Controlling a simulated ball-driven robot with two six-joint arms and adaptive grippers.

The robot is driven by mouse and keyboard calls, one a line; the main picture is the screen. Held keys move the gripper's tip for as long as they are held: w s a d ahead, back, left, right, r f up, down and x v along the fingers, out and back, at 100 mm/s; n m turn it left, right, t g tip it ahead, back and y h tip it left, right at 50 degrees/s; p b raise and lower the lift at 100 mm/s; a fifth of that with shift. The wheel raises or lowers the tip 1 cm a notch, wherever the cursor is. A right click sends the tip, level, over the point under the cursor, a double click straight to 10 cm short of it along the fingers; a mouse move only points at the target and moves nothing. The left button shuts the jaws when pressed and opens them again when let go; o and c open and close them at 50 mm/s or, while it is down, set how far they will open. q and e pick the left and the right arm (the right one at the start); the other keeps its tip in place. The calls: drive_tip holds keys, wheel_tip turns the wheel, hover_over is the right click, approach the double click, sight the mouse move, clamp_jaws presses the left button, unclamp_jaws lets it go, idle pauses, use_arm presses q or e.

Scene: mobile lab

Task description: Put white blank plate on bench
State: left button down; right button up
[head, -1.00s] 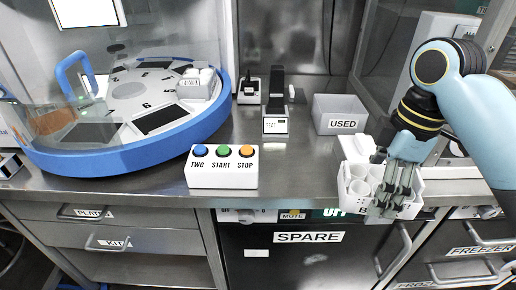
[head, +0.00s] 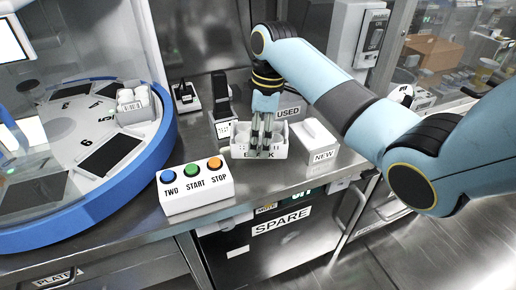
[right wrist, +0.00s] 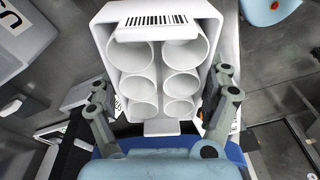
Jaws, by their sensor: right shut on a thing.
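The white blank plate (head: 240,152) is a small white carrier with several round wells and a label partly covered by my fingers. In the head view it is upright at the bench (head: 270,185), left of the NEW box; whether its base touches the metal top I cannot tell. My right gripper (head: 262,145) points down and is shut on it. In the right wrist view the plate (right wrist: 154,62), with a barcode on its far rim, sits between the two fingers of the right gripper (right wrist: 162,95). My left gripper is not in view.
A white NEW box (head: 318,135) stands close right of the plate, and a grey USED box (head: 290,104) is behind. A button box (head: 197,187) is at front left, beside a blue-rimmed carousel (head: 150,150). Small devices (head: 222,105) stand behind left. Bare bench lies in front.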

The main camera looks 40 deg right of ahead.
drive_tip(key=shift+f, duration=2.1)
drive_tip(key=o, duration=1.1)
drive_tip(key=shift+f, duration=0.1)
drive_tip(key=r, duration=0.4)
drive_tip(key=d+r, duration=0.1)
drive_tip(key=r, duration=0.7)
drive_tip(key=shift+s+d+r+p, duration=0.1)
drive_tip(key=shift+s+d+p, duration=0.05)
drive_tip(key=shift+s+p, duration=0.15)
